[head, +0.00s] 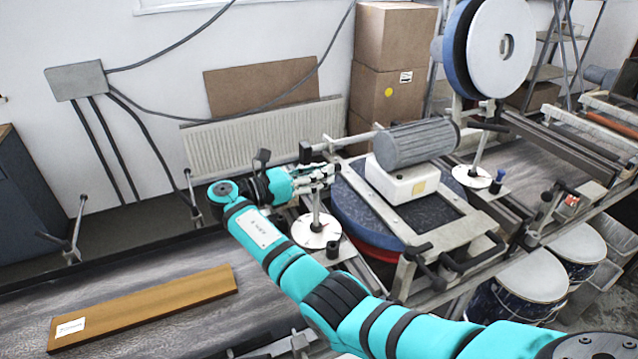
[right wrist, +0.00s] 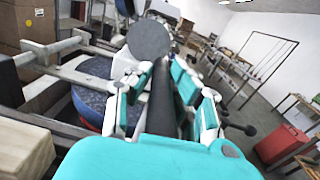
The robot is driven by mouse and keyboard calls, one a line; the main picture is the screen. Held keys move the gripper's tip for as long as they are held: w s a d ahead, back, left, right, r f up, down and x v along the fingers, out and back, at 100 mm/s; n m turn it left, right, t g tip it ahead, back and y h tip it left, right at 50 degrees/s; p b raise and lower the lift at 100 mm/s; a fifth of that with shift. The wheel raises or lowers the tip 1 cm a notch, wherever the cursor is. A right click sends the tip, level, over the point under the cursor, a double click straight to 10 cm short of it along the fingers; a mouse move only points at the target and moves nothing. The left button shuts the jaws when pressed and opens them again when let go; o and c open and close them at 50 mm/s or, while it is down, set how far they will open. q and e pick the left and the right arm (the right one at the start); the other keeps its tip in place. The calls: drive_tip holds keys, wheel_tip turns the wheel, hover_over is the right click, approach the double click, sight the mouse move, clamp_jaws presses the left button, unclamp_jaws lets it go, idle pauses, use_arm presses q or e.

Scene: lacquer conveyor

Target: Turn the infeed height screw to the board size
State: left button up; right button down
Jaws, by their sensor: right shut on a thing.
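The infeed height screw (head: 317,207) stands upright over a white round disc (head: 313,232) at the near end of the machine. My right gripper (head: 330,174) is at the top of this screw, its fingers closed around the handle there. In the right wrist view a dark bar (right wrist: 163,105) runs between the fingers of the gripper (right wrist: 162,85). The fingers hide much of the handle in the head view. A brown board (head: 165,300) with a white label (head: 70,327) lies on the dark infeed belt (head: 265,262) at left. The label's writing is too small to read. My left gripper is not in view.
A grey motor (head: 415,146) and a blue round drum (head: 365,215) sit just right of the gripper. A second screw with a white disc (head: 478,177) stands farther right. A radiator (head: 250,138) and stacked cartons (head: 390,80) are behind.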

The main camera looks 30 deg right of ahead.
drive_tip(key=shift+s+f+m+g+b, duration=0.15)
drive_tip(key=shift+m+g+b, duration=0.95)
drive_tip(key=shift+g+b, duration=0.55)
drive_tip(key=c, duration=1.3)
unclamp_jaws()
drive_tip(key=shift+f, duration=0.1)
drive_tip(key=shift+o, duration=0.5)
drive_tip(key=shift+f, duration=0.1)
